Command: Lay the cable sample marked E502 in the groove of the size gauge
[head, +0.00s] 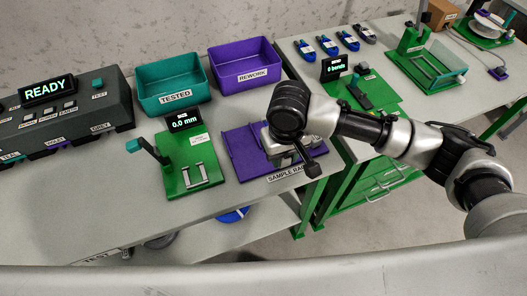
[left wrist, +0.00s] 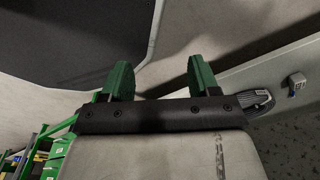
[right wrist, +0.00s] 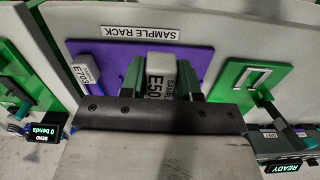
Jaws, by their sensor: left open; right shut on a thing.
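The cable sample marked E502 (right wrist: 158,78) is a grey-white block with a printed label, seen in the right wrist view between the green fingers of my right gripper (right wrist: 160,72). That gripper is shut on it, over the purple sample rack (right wrist: 112,50); I cannot tell whether the sample touches the rack. In the head view my right gripper (head: 284,152) covers much of the rack (head: 242,150). The size gauge (head: 172,160) is a green plate left of the rack, with a light grooved block, a teal-tipped lever and a 0.0 mm display. My left gripper (left wrist: 160,78) is open and empty.
A sample marked E703 (right wrist: 86,68) lies on the rack. A teal TESTED bin (head: 172,84) and a purple REWORK bin (head: 245,66) stand behind. A dark READY console (head: 60,115) is at left. The green bend station (head: 360,92) is at right, across a table gap.

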